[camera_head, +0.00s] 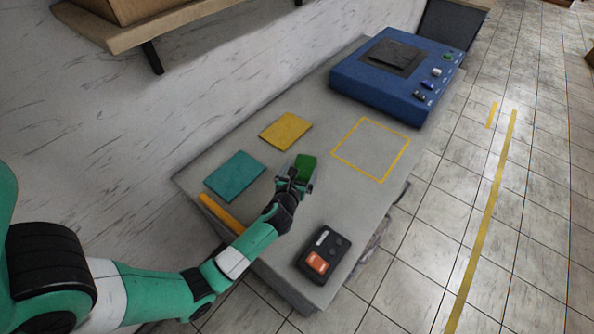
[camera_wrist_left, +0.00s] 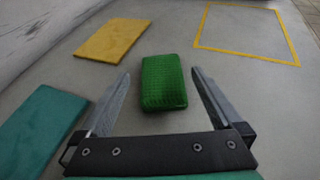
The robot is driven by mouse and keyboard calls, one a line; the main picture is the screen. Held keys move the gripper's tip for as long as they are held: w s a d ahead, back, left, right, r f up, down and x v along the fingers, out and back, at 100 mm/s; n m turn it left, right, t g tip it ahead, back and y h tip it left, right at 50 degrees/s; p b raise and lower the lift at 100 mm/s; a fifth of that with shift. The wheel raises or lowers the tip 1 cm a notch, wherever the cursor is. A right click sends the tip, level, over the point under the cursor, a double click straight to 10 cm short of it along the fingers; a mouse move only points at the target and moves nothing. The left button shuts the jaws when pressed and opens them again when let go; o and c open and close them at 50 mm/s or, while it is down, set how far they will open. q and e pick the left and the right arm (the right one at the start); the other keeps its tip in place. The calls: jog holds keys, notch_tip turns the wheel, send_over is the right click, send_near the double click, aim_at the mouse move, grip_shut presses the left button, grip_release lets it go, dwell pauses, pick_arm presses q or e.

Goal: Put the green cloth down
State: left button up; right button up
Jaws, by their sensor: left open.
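The green cloth (camera_wrist_left: 164,83) is a small textured rectangle lying on the grey table in the left wrist view. In the head view the green cloth (camera_head: 305,167) shows just beyond my left gripper's tips. My left gripper (camera_head: 293,180) is open, with its two fingers (camera_wrist_left: 158,95) standing apart on either side of the cloth. There is a gap between each finger and the cloth, so I see no contact. The right gripper is not in view.
A teal pad (camera_head: 235,176) and a yellow pad (camera_head: 286,131) lie left of the cloth. A yellow outlined square (camera_head: 372,150) is on the bare table to the right. A blue machine (camera_head: 394,76) stands at the far end. A black and orange device (camera_head: 323,254) sits near the front.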

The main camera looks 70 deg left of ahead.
pick_arm(q)
jog(key=p+v, duration=0.1)
jog(key=v, duration=0.3)
jog(key=shift+s+d+r, duration=0.1)
jog(key=shift+s+d, duration=0.1)
